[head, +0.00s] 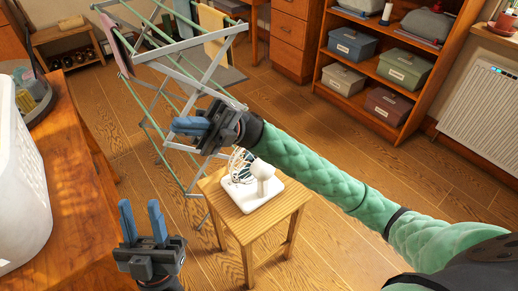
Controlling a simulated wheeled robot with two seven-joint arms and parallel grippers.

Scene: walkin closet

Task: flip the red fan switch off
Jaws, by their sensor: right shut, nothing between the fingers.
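A small white fan (265,181) with a wire cage stands on a square wooden stool (286,205) in the middle of the head view. I cannot make out its red switch. My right gripper (184,125) is shut and empty. My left gripper (142,215) is open and empty at the lower left, beside the wooden counter and left of the stool.
A drying rack (168,88) with hanging cloths stands behind the stool. A wooden counter (75,215) with a white basket (22,195) is at the left. A shelf with boxes (352,45) and a radiator (485,110) are at the right. The floor right of the stool is clear.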

